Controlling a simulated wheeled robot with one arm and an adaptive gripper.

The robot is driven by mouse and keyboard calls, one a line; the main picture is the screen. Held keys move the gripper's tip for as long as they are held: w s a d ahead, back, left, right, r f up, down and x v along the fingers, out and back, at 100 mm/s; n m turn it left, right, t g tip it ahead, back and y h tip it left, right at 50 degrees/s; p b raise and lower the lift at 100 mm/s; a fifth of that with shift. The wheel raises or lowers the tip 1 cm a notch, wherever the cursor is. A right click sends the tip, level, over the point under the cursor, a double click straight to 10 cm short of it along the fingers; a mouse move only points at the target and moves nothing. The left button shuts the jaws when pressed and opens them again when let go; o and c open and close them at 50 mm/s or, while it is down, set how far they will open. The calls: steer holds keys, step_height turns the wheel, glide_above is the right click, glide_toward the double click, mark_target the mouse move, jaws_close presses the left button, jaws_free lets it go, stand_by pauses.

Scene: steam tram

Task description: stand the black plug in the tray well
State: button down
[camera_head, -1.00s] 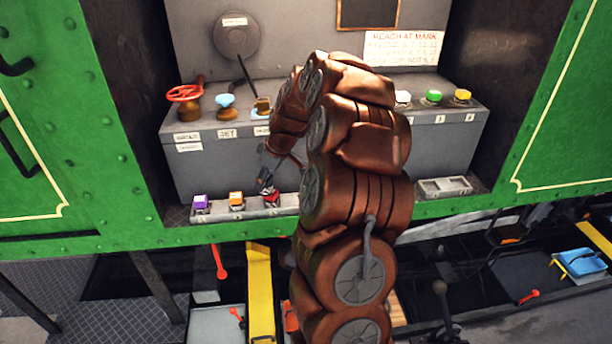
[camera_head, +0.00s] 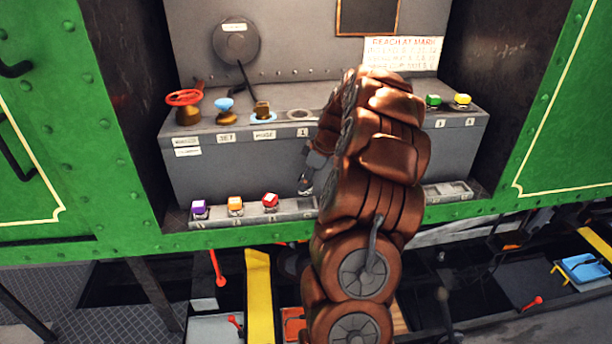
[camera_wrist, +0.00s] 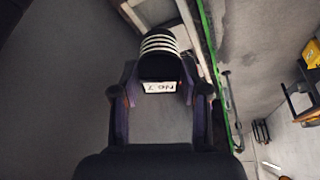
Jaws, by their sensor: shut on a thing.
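My gripper (camera_head: 306,184) hangs in front of the grey console, just above the ledge tray (camera_head: 250,215) and right of the red plug. In the wrist view my gripper (camera_wrist: 160,95) is shut on a black piece with white bands, the black plug (camera_wrist: 160,66), which carries a white label. In the head view the plug is too small and dark to make out. The tray's right part (camera_head: 462,188) shows empty recesses. Its middle is hidden behind my arm, so I cannot tell which well lies under the plug.
A purple plug (camera_head: 199,208), an orange plug (camera_head: 235,204) and a red plug (camera_head: 270,201) stand in the left part of the tray. A red valve wheel (camera_head: 184,97), a blue knob (camera_head: 224,104), a green plug (camera_head: 433,101) and a yellow plug (camera_head: 463,100) are on the console top.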

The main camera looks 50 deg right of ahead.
mark_target(306, 194)
steer(key=shift+f+p, duration=0.4)
steer(key=shift+f, duration=0.95)
steer(key=shift+f+b, duration=1.2)
steer(key=shift+f, duration=0.3)
steer(key=c, duration=0.5)
jaws_free()
steer(key=shift+o, duration=0.2)
steer(key=o, duration=0.5)
steer(key=shift+c, duration=0.2)
steer(key=shift+r+b, duration=0.3)
steer(key=shift+r, duration=1.1)
